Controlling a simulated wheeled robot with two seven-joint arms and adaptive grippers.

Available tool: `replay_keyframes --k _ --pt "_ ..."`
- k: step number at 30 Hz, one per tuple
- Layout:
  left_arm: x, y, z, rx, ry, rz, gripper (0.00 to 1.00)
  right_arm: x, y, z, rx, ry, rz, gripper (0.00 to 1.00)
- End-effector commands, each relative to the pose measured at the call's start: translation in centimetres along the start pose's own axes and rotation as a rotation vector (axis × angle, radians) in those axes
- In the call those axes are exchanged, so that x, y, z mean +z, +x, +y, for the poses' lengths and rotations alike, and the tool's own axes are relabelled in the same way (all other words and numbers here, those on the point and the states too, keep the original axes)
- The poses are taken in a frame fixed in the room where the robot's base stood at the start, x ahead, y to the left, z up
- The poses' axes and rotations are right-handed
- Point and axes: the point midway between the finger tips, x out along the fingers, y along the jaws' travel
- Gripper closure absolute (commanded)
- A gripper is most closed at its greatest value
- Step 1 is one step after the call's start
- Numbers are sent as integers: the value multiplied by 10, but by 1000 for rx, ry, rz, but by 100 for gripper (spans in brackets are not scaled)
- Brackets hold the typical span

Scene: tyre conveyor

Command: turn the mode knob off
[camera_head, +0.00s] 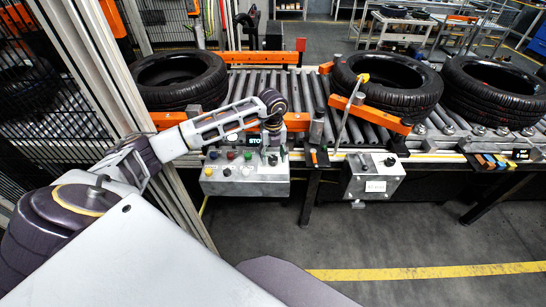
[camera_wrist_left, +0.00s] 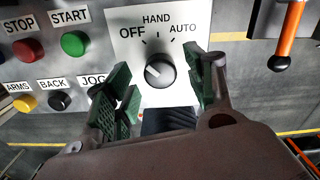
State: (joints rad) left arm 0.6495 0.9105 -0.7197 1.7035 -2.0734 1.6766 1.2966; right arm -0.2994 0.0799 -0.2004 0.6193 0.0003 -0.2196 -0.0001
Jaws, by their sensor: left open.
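The black mode knob (camera_wrist_left: 160,70) is on a white plate marked OFF, HAND and AUTO in the left wrist view. A white mark on its face lies to its left, toward the OFF side. My left gripper (camera_wrist_left: 160,74) is open, with one green-padded finger on each side of the knob and visible gaps; I cannot tell if the tips reach its depth. In the head view my left gripper (camera_head: 273,137) is over the right part of the grey control box (camera_head: 245,187), hiding much of the knob there. My right gripper is not in view.
Red STOP (camera_wrist_left: 27,49) and green START (camera_wrist_left: 74,43) buttons sit left of the knob, with yellow and black buttons below. An orange-handled lever (camera_wrist_left: 288,38) is to the right. Tyres (camera_head: 385,85) lie on the roller conveyor (camera_head: 270,85) behind the box.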

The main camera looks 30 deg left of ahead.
Motion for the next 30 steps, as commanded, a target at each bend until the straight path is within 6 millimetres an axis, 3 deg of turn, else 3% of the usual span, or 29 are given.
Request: replay_keyframes --k 18,24,30 --pt "1 -86 0 -3 0 -3 45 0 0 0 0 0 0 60" --pt "0 -104 0 -3 0 -1 45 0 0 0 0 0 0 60" --pt "0 -110 0 -2 0 -1 45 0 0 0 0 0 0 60"
